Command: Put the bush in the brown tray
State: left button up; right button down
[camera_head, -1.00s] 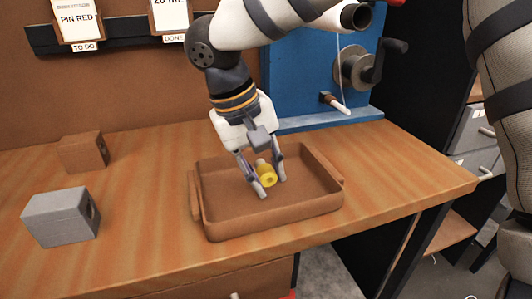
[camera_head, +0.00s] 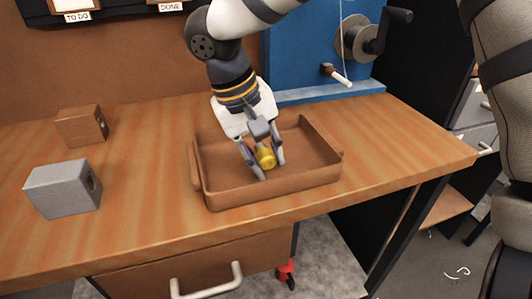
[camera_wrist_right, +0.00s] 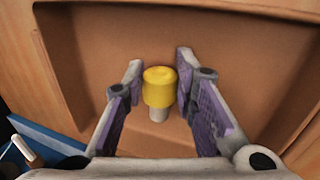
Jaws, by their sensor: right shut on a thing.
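The bush (camera_head: 265,158) is a small part with a yellow head and a pale grey shank. My right gripper (camera_head: 271,169) is shut on it, with the fingers pointing down inside the brown tray (camera_head: 270,192). In the right wrist view the bush (camera_wrist_right: 159,88) stands between the two purple-padded fingers of the gripper (camera_wrist_right: 160,64), over the tray floor (camera_wrist_right: 225,35). I cannot tell whether the bush touches the floor. The tray sits on the wooden table near its front edge. My left gripper is not in view.
A grey block (camera_head: 62,189) and a brown block (camera_head: 81,126), each with a hole, stand on the table left of the tray. A blue machine (camera_head: 300,60) with a black crank (camera_head: 372,35) stands behind. The table right of the tray is clear.

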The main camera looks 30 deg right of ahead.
jog(key=shift+f, duration=0.25)
jog(key=shift+s+a+f, duration=0.1)
jog(key=shift+s+f, duration=0.15)
jog(key=shift+f, duration=0.45)
jog(key=c, duration=1.4)
grip_release()
jog(key=shift+o, duration=0.9)
jog(key=shift+w+f, duration=0.2)
jog(key=shift+w, duration=0.05)
jog(key=shift+s+r, duration=0.1)
jog(key=shift+r, duration=0.1)
jog(key=shift+r, duration=0.3)
jog(key=v, duration=0.8)
jog(key=shift+f, duration=0.1)
